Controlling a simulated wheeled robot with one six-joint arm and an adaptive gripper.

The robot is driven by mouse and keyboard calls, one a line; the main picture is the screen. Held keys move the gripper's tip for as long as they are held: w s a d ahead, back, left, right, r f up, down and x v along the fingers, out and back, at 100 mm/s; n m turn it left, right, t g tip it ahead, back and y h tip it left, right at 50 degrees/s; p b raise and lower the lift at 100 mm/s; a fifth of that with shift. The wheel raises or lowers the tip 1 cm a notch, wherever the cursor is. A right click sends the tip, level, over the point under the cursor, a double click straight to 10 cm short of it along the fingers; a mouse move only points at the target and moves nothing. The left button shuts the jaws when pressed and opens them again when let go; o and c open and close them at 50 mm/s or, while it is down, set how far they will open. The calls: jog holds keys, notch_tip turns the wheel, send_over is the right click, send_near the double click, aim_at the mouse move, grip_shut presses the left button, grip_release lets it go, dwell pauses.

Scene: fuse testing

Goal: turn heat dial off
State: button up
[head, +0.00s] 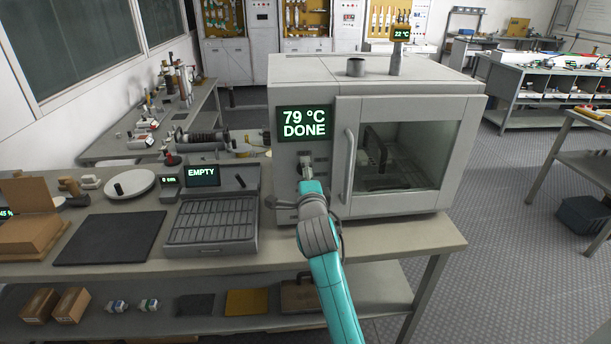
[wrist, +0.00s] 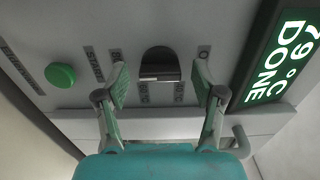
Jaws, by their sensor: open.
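A grey oven (head: 300,72) stands on the bench in the head view, with its door on the right and a control panel on the left. Its display (head: 303,122) reads "79 °C DONE" and also shows in the wrist view (wrist: 278,60). My gripper (head: 306,168) is at the panel below the display. In the wrist view, my gripper (wrist: 161,82) is open, its fingers on either side of a dark dial (wrist: 160,64). I cannot tell whether they touch it. Small labels ring the dial, one reading "O", partly hidden by the fingers. In the head view, my arm covers the dial.
A green button (wrist: 60,75) is on the panel, left of the fingers in the wrist view. The oven's vertical door handle (head: 349,165) is just right of my gripper. A tray device (head: 212,218) with an "EMPTY" display (head: 202,176) stands left of my arm.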

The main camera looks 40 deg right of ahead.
jog(key=c, duration=1.1)
jog(key=shift+c, duration=0.2)
jog(key=shift+n, duration=0.3)
jog(key=n, duration=3.5)
jog(key=shift+f, duration=0.15)
jog(key=shift+n, duration=0.3)
